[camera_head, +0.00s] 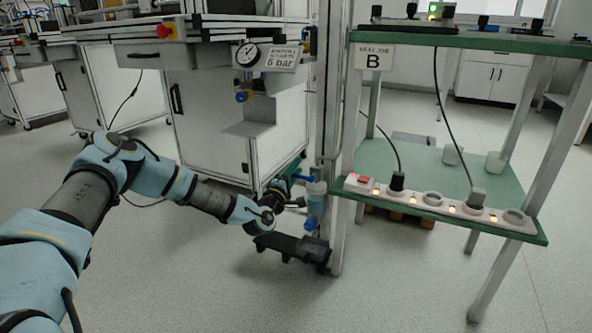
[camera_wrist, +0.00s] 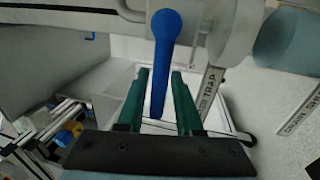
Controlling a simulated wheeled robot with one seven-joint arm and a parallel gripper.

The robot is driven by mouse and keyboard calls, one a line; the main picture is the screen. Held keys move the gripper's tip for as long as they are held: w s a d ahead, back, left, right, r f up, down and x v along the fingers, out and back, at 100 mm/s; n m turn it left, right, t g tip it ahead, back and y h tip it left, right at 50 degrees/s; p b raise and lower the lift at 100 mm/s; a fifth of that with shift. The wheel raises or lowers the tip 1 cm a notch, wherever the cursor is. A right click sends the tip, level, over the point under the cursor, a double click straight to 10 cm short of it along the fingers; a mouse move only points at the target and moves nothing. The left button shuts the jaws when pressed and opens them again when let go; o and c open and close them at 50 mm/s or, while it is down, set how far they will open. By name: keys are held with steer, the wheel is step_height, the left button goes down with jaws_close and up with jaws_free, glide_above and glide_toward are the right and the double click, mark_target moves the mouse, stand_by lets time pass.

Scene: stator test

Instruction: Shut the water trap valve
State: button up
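The blue valve lever (camera_wrist: 161,75) hangs from a pale grey pipe fitting (camera_wrist: 232,30) in the wrist view. A label reading "TRAP" (camera_wrist: 209,88) is beside it. My gripper (camera_wrist: 160,73) is open, with one green finger on each side of the lever's lower part and visible gaps on both sides. In the head view the blue lever (camera_head: 304,178) is small, above the clear blue water trap bowl (camera_head: 315,205) on the post. Contact with the lever cannot be told.
A grey upright post (camera_head: 335,130) stands right behind the trap. A green-shelved rack (camera_head: 440,180) with a power strip (camera_head: 432,200) is to the right. A white cabinet (camera_head: 220,110) with a pressure gauge (camera_head: 248,54) is behind.

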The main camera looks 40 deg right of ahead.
steer(key=shift+o, duration=0.8)
steer(key=shift+r, duration=0.1)
steer(key=p+v, duration=0.3)
steer(key=v, duration=0.7)
steer(key=shift+s+a, duration=0.15)
steer(key=shift+a, duration=0.2)
